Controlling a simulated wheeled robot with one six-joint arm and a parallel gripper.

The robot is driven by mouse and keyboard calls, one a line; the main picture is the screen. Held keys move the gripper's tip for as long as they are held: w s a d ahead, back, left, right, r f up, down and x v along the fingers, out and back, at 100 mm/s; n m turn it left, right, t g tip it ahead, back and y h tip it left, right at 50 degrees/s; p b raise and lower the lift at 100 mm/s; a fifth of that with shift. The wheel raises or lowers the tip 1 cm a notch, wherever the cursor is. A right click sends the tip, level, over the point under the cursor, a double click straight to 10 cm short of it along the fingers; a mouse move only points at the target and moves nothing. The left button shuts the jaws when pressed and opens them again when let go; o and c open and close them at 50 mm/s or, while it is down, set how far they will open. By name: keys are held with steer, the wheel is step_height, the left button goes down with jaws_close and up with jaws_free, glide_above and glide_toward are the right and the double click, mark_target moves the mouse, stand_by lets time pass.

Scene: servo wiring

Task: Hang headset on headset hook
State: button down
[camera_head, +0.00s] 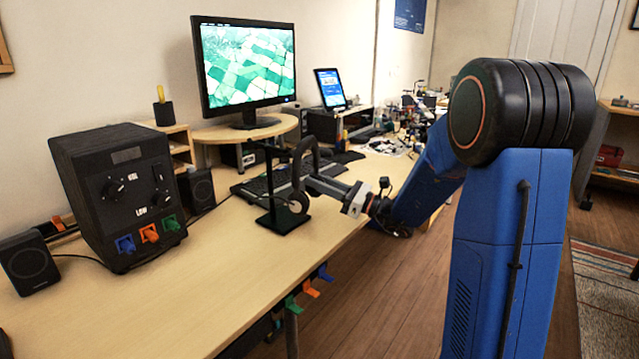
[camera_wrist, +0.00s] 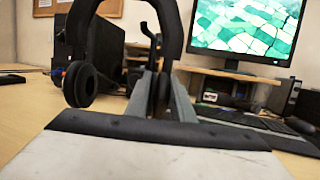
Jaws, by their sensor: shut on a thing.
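The black headset (camera_head: 299,160) is held in the air over the table, its curved band on top and an ear cup hanging below. In the wrist view, the headset (camera_wrist: 80,85) shows one free ear cup at left, and the other side lies between my fingers. My gripper (camera_head: 312,184) is shut on that side; its two grey fingers also show in the wrist view (camera_wrist: 160,103). The black headset hook (camera_head: 271,180) is a stand with an upright post and flat base, just left of the headset. Whether they touch is unclear.
A monitor (camera_head: 246,70) stands on a wooden riser behind. A keyboard (camera_head: 268,182) lies behind the stand. A black power supply box (camera_head: 118,190) and small speakers stand at left. Coloured clips (camera_head: 311,288) hang off the front edge.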

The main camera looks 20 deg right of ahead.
steer(key=w+a+f, duration=0.2)
steer(key=w+a, duration=0.3)
steer(key=w, duration=0.2)
steer(key=shift+w+a, duration=0.2)
steer(key=shift+w, duration=0.1)
stand_by(1.2)
stand_by(0.6)
steer(key=c, duration=1.5)
jaws_free()
steer(key=shift+o, duration=0.2)
